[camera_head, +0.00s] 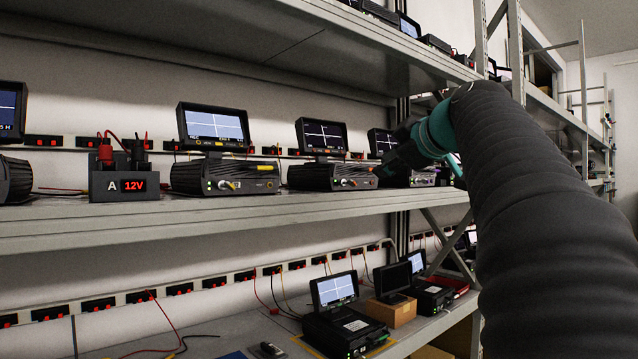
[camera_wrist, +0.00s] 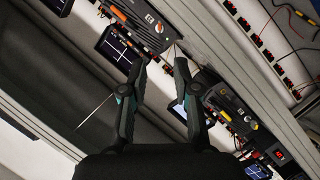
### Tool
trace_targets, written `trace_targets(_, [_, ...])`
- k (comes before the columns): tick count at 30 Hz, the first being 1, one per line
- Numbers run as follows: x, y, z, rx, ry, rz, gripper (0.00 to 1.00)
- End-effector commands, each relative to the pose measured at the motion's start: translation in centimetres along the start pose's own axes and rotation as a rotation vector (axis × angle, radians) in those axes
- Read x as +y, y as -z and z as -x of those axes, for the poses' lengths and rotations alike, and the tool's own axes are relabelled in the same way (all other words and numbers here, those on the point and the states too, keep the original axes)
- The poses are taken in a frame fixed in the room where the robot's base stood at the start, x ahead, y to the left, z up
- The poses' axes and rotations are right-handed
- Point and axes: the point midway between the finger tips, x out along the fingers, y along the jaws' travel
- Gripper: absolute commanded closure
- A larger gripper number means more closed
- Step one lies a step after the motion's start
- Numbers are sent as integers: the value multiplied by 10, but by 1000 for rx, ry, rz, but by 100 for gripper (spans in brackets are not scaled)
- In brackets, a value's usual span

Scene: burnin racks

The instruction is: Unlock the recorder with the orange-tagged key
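Several recorders with screens stand on the middle shelf in the head view. One recorder (camera_head: 332,176) left of my gripper has small red-orange and white details on its front. Another recorder (camera_head: 222,177) further left has a yellowish detail at its front. My gripper (camera_head: 398,160) is in front of a further recorder at the shelf edge, partly hidden by my wrist. In the wrist view my gripper (camera_wrist: 160,65) has its fingers apart with nothing seen between them. A recorder with an orange mark (camera_wrist: 140,22) lies beyond the fingertips. I cannot make out an orange-tagged key for sure.
The lower shelf holds a recorder (camera_head: 345,333), a cardboard box (camera_head: 391,311) and a small dark object (camera_head: 271,349). An upper shelf (camera_head: 300,45) overhangs. Thin cables run along the back.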

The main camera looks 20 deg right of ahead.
Motion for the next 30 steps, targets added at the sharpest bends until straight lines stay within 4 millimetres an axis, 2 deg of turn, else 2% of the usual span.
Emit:
trace_targets(5, [1, 1, -18, 3, 3, 4, 70])
trace_targets(21, [1, 1, -113, 1, 1, 2, 70])
trace_targets(25, [1, 1, -127, 0, 1, 2, 70])
trace_targets(30, [1, 0, -135, 0, -2, 3, 70])
